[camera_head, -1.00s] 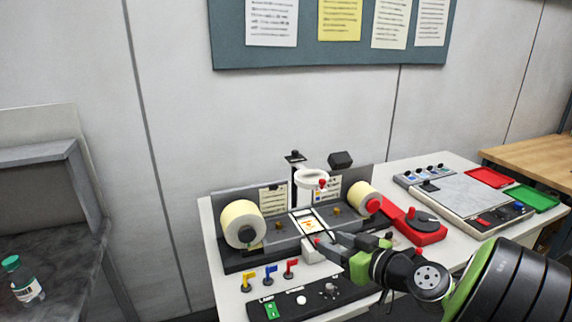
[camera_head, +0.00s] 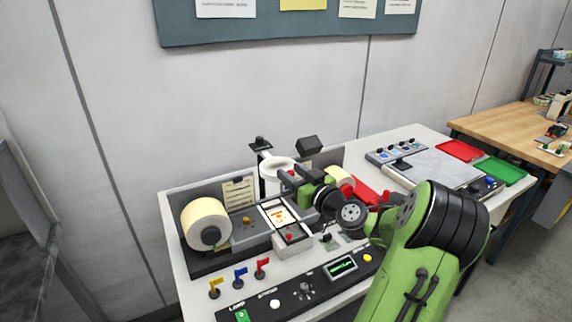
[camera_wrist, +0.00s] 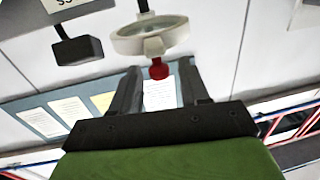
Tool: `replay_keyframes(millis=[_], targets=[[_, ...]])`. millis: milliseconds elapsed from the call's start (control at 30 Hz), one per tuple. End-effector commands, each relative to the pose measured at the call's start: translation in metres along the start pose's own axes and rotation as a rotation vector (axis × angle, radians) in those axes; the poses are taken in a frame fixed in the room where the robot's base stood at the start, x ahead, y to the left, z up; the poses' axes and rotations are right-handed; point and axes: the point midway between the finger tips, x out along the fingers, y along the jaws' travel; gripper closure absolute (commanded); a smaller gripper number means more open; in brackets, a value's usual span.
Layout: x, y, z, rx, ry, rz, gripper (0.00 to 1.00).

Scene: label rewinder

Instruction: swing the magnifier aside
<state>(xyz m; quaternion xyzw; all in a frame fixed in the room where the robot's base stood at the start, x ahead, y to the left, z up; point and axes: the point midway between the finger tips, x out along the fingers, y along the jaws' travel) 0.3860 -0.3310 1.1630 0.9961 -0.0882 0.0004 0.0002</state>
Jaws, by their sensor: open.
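The magnifier (camera_head: 277,165) is a white ring on a dark post, above the middle of the label rewinder. In the wrist view its ring (camera_wrist: 150,37) hangs just ahead of my fingers, with a red knob (camera_wrist: 158,70) on its near side. My gripper (camera_wrist: 157,78) is open, and the red knob shows between its two dark fingertips in that picture. Whether the fingers touch the knob I cannot tell. In the head view my gripper (camera_head: 289,180) is at the right side of the ring, and it hides the knob.
The rewinder carries a large label roll (camera_head: 205,222) at left and a second roll (camera_head: 338,178) partly behind my arm. A dark block (camera_head: 309,145) stands just right of the magnifier. Coloured flag levers (camera_head: 239,273) and a control panel (camera_head: 300,290) line the front.

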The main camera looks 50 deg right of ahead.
Motion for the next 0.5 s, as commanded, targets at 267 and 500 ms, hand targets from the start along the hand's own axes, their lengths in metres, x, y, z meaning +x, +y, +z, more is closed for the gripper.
replay_keyframes(millis=[267,500], targets=[[0.032,0.0,-0.001,0.0,0.0,0.0,0.55],[0.032,0.0,0.0,0.0,0.0,0.0,0.59]])
